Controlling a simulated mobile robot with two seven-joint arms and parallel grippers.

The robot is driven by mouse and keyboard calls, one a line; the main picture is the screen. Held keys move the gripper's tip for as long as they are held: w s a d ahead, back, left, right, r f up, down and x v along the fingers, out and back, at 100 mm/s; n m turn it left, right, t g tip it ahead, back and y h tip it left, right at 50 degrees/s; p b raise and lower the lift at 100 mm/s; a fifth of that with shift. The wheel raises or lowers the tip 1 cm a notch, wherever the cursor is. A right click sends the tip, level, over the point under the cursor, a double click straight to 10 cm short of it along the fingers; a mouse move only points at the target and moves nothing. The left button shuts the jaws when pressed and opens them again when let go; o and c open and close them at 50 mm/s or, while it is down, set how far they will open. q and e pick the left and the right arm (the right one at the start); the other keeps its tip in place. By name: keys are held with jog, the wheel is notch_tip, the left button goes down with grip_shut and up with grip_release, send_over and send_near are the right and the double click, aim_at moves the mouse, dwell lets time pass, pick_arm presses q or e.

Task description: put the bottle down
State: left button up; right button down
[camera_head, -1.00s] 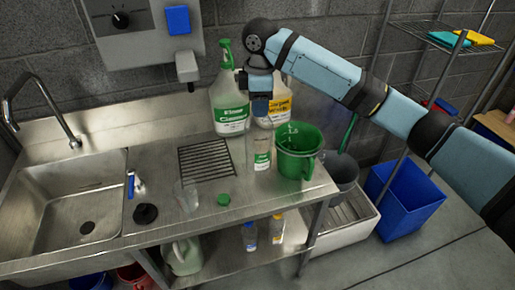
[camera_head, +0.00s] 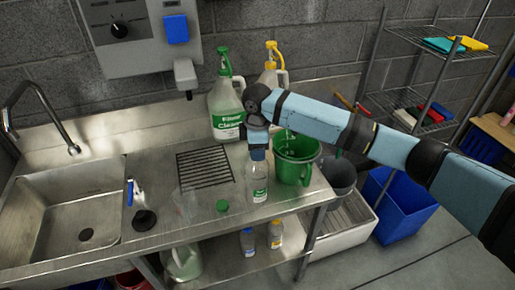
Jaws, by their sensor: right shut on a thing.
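A clear bottle (camera_head: 257,182) with a white and green label is upright at the front right of the steel counter (camera_head: 155,165). My right gripper (camera_head: 258,152) is shut on its top from above. The bottle's base is at or just above the counter; I cannot tell whether it touches. The bottle's neck is hidden by the gripper. My left gripper is not in view.
A green pitcher (camera_head: 297,160) stands close to the bottle's right. A green-topped jug (camera_head: 226,108) and a yellow-topped jug (camera_head: 272,78) stand behind. A green cap (camera_head: 222,206) and a clear cup (camera_head: 185,202) are to the left. The counter's front edge is near.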

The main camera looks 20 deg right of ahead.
jog(key=shift+f, duration=0.1)
jog(key=c, duration=0.8)
grip_release()
jog(key=shift+o, duration=0.2)
